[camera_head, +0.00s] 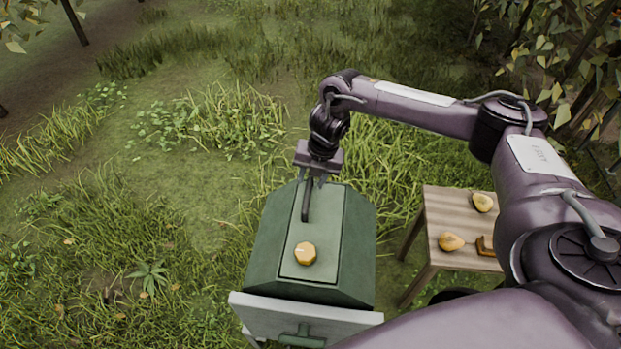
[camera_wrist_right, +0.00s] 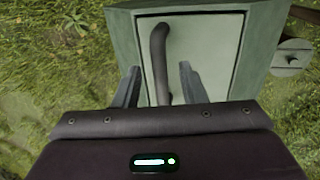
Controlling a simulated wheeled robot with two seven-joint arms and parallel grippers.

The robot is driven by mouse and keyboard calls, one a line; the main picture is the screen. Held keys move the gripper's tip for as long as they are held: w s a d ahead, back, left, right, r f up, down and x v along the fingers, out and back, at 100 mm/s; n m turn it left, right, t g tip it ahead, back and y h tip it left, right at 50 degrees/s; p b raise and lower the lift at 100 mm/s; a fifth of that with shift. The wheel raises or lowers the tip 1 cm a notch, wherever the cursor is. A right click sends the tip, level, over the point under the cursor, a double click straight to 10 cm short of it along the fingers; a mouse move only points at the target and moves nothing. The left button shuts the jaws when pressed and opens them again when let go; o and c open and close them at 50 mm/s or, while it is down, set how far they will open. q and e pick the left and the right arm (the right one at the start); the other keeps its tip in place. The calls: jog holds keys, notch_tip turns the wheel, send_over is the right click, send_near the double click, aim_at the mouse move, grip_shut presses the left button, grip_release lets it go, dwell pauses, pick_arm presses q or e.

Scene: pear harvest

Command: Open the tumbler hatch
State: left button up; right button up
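The tumbler (camera_head: 258,272) is a dark green box with slanted sides, in the lower middle of the head view. Its hatch (camera_head: 329,235) is a paler green panel on top and looks closed. My right gripper (camera_head: 309,182) is over the handle's far end. In the right wrist view, its two fingers (camera_wrist_right: 158,72) are apart, one on each side of the handle (camera_wrist_right: 158,45), with gaps showing. My left gripper is not in view.
A wooden table (camera_head: 440,215) stands right of the tumbler with a yellow-green pear (camera_head: 482,202) and an orange-yellow pear (camera_head: 451,242) on it. A pale ledge (camera_head: 262,309) with a green handle (camera_head: 302,337) is at the tumbler's near side. Grass to the left is open.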

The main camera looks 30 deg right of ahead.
jog(key=shift+a+f, duration=0.15)
jog(key=shift+f, duration=0.55)
jog(key=shift+w, duration=0.1)
grip_shut()
